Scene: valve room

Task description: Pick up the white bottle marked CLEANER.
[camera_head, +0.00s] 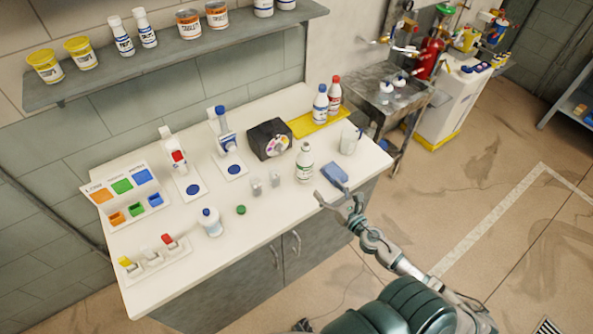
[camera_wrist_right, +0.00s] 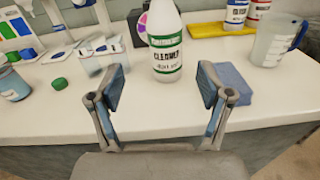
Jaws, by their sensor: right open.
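The white bottle marked CLEANER (camera_head: 304,163) stands upright on the white counter (camera_head: 262,222), near its front edge. In the right wrist view the bottle (camera_wrist_right: 166,45) shows a green and white label, and its top is cut off by the frame. My right gripper (camera_head: 338,200) is at the counter's front edge, to the right of and nearer than the bottle. In the wrist view the right gripper (camera_wrist_right: 163,88) is open and empty, its fingers spread on either side of the line to the bottle, which stands beyond the tips. My left gripper is not in view.
A blue sponge (camera_head: 334,175) lies just right of the bottle, close to my right finger (camera_wrist_right: 232,84). A clear jug (camera_head: 349,139) stands behind it. A black box (camera_head: 268,139) is behind.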

